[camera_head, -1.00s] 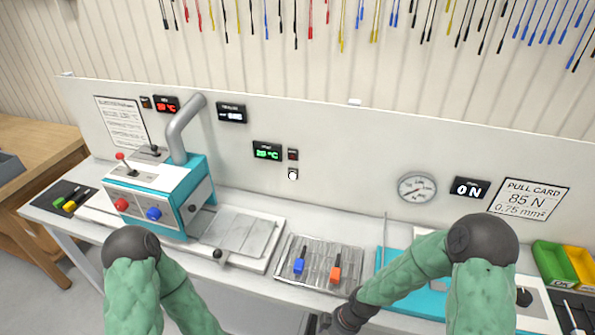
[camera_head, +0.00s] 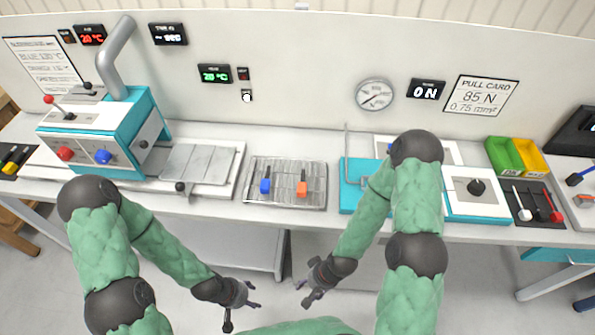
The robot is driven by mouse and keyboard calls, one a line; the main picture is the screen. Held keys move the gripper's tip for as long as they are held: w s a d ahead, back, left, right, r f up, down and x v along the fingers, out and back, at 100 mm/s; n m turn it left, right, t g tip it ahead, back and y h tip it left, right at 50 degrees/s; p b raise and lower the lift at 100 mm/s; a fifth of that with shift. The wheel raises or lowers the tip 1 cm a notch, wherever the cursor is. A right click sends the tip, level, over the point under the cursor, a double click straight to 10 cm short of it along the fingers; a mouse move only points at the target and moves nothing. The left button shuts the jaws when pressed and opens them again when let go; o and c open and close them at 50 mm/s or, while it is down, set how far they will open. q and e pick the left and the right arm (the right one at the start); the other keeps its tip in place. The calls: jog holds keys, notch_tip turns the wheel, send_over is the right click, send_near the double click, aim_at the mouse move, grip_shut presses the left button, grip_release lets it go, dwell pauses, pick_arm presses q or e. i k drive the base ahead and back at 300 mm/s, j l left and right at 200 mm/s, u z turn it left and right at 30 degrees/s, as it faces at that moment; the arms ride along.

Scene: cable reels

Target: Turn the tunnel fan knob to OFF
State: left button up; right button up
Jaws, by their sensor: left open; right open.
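The teal and white machine with a grey duct (camera_head: 105,130) stands at the bench's left. It has a red knob (camera_head: 65,154), a blue knob (camera_head: 103,157) and a black side knob (camera_head: 143,145). A small white round knob (camera_head: 247,96) sits on the back panel under a green temperature display (camera_head: 214,74). I cannot read which knob is the tunnel fan's, nor its setting. My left gripper (camera_head: 245,298) is open and empty in front of the bench, low and apart from every knob. My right gripper (camera_head: 309,290) is open and empty beside it, also off the bench.
A metal rack with blue and orange handled pieces (camera_head: 286,203) lies mid-bench. Right of it are a gauge (camera_head: 374,95), an "ON" display (camera_head: 426,90), a black knob on a white plate (camera_head: 477,187), and green and yellow bins (camera_head: 515,157). The bench front edge lies beyond my grippers.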

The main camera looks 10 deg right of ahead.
aim_at(103, 157)
jog(key=u, duration=1.25)
